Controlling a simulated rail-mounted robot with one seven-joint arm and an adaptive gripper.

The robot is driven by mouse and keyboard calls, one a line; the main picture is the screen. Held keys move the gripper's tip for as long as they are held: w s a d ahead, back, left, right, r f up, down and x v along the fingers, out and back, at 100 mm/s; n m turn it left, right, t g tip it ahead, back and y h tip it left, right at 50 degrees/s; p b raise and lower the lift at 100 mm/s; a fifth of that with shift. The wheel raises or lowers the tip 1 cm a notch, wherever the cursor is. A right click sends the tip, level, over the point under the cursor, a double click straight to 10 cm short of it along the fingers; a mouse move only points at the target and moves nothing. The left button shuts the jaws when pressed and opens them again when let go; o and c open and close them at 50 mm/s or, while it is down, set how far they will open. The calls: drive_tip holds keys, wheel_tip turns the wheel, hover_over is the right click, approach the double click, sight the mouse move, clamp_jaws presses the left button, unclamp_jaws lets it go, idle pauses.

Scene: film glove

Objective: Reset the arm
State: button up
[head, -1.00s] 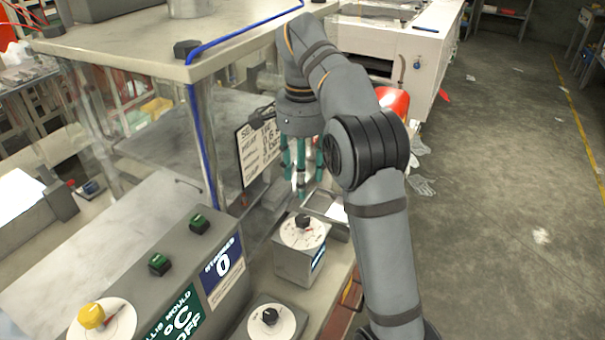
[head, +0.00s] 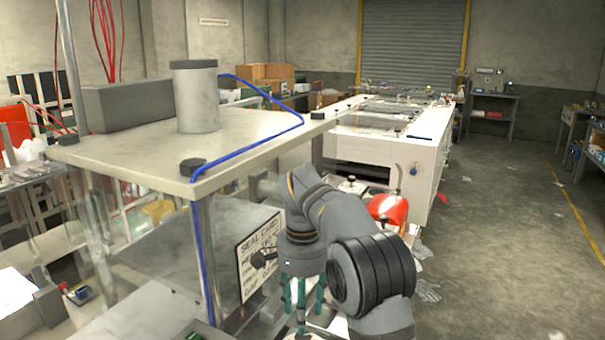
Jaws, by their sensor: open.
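My gripper (head: 302,300) hangs from the end of my arm at the lower middle of the head view. Its green fingers point down and stand apart, with nothing seen between them. Its fingertips are near the bottom edge, beside the machine's clear side panel and the seal card (head: 258,254). My arm bends over from the lower right. What lies under the fingers is mostly cut off by the picture's edge.
The machine's top plate (head: 240,150) with a grey cylinder (head: 196,98) and a blue hose (head: 262,140) stands left of my arm. A red-orange object (head: 388,209) sits behind my arm. A long white machine (head: 380,140) stands further back. Open floor (head: 500,230) lies right.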

wheel_tip(320, 180, down, 7)
drive_tip(key=shift+r, duration=0.1)
drive_tip(key=shift+r, duration=0.1)
idle(0.4)
